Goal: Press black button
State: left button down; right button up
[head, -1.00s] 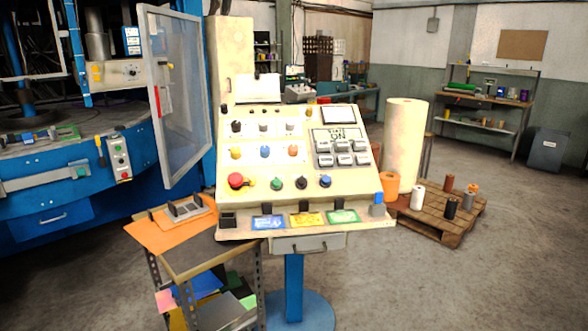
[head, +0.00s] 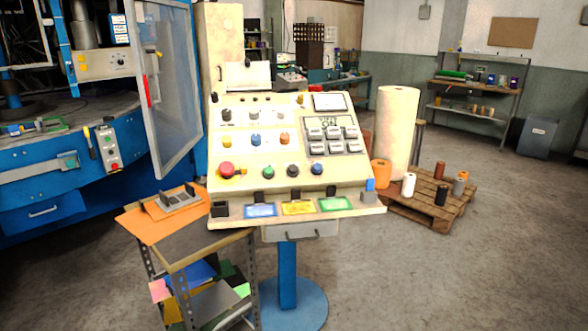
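The cream control console (head: 350,186) stands in the middle of the head view on a blue post. In its lower row are a red mushroom button (head: 227,169), a green button (head: 268,172), a black button (head: 292,171) and a blue button (head: 317,169). Darker knobs and coloured switches sit in the rows above, with a block of grey push buttons (head: 332,140) at the right. Neither of my grippers shows in the head view.
A small cart (head: 222,240) with an orange sheet stands at the console's lower left. A blue machine with an open clear door (head: 168,90) is at the left. A pallet (head: 420,213) with rolls stands at the right. The floor at right front is clear.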

aim_at(293, 170)
jog(key=i+z, duration=0.35)
jog(key=i, duration=0.35)
jog(key=i+z, duration=0.4)
jog(key=i, duration=0.35)
